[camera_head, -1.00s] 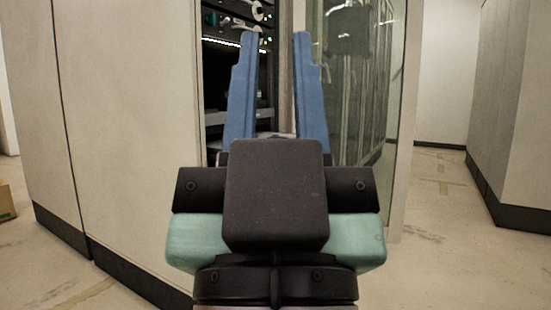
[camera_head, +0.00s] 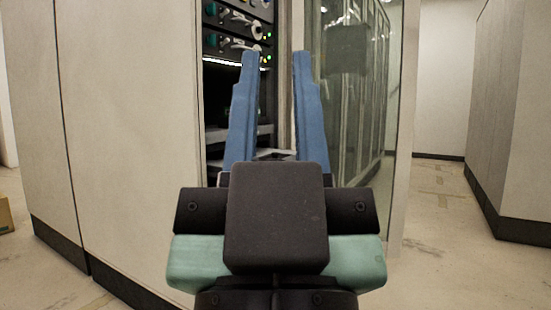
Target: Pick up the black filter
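My gripper (camera_head: 274,58) is in the middle of the view, its two blue fingers pointing up and away from me. It is open, with a clear gap between the fingers and nothing held. Behind it stands an open rack (camera_head: 226,90) with dark shelves and equipment with small green lights. I cannot make out a black filter for certain; the dark parts inside the rack are small and partly hidden by the left finger and the gripper body.
A pale cabinet wall (camera_head: 125,130) stands close on the left of the rack opening. An open glass door (camera_head: 350,90) is on the right. A further pale cabinet (camera_head: 515,110) stands far right. Bare floor (camera_head: 435,215) lies between. A cardboard box (camera_head: 5,214) shows at the left edge.

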